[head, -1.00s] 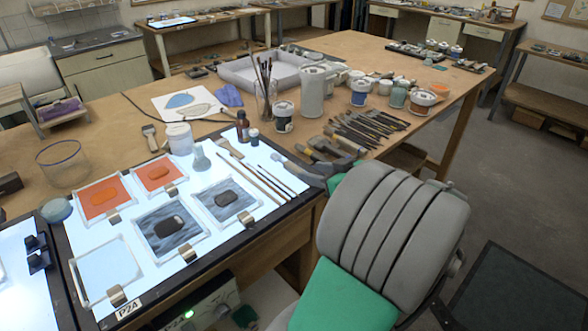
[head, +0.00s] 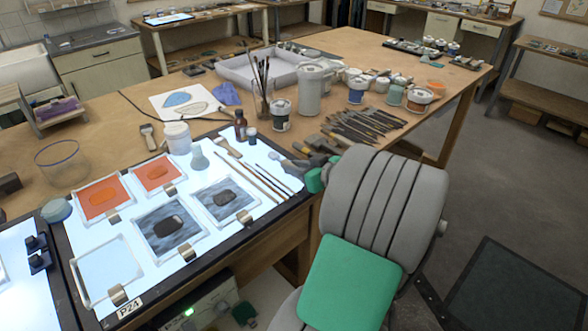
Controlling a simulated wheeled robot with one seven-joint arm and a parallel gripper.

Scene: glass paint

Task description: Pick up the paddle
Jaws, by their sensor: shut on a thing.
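My gripper (head: 279,158) is small in the head view, at the right edge of the lit table, beside the long brushes. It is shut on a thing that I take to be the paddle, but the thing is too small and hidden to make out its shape. My grey and green arm covers part of the wrist. Several brushes and tools (head: 365,125) lie in a row on the wooden bench behind the gripper.
The light table (head: 180,270) holds framed orange and grey glass panes. A wide brush (head: 228,147), a white jar (head: 177,137) and a brown bottle (head: 240,125) stand or lie near its back. Lidded pots (head: 281,115) crowd the bench.

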